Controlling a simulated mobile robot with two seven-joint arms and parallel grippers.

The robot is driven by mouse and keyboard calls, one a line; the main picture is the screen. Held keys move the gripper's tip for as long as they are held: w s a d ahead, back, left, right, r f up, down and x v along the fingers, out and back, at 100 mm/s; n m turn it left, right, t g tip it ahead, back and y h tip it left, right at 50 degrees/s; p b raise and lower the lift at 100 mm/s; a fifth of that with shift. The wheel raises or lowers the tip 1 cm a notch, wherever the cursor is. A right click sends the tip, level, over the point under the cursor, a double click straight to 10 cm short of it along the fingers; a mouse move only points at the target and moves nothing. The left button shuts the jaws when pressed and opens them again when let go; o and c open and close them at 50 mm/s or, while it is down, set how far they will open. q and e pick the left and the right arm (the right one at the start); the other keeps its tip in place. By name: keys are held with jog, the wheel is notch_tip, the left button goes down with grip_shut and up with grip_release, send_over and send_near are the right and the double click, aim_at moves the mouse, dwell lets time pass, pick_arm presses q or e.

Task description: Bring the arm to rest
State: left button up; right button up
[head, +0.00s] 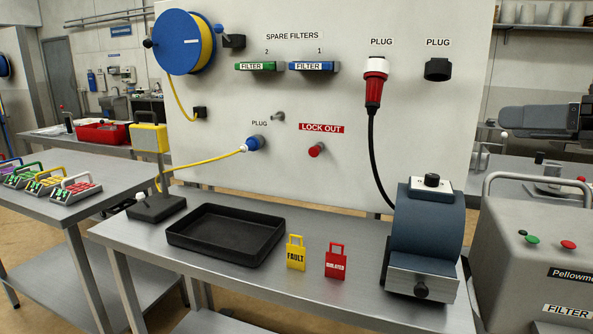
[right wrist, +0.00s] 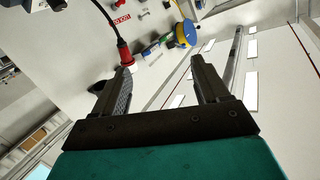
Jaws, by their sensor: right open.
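My right gripper (right wrist: 161,67) shows in the right wrist view with its two black fingers spread apart and nothing between them. Its wrist body is teal. Beyond the fingers are the wall panel (right wrist: 80,50) and the ceiling lights, in a strongly tilted view. The red plug (right wrist: 124,54) on its black cable appears past the left finger, apart from it as far as I can tell. In the head view I cannot make out either gripper for certain. My left gripper is not in view.
The bench (head: 330,292) bears a black tray (head: 225,262), yellow FAULT tag (head: 296,256), red ISOLATED tag (head: 335,263) and blue-grey motor unit (head: 428,230). The panel (head: 220,125) holds a blue reel (head: 180,42) and filters. A grey machine (head: 525,245) stands right.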

jog(key=w+a+f+t+h, duration=0.1)
jog(key=w+a+f, duration=0.15)
jog(key=f, duration=1.15)
jog(key=w+a+f, duration=0.2)
jog(key=a+f, duration=0.1)
jog(key=f, duration=1.1)
jog(key=s+a+f+g+h, duration=0.1)
jog(key=s+a+f+h, duration=0.1)
jog(key=s+f, duration=0.3)
jog(key=s+a+f+m+g+h, duration=0.1)
jog(key=s+a+f, duration=0.4)
jog(key=f, duration=0.8)
jog(key=s+a+f+g+h, duration=0.1)
jog(key=s+a+f+h, duration=0.2)
jog(key=s+f, duration=0.4)
jog(key=shift+s+a+f+h, duration=0.3)
jog(key=shift+a+f, duration=0.25)
jog(key=shift+f, duration=0.35)
jog(key=shift+w, duration=0.1)
jog(key=shift+c, duration=0.3)
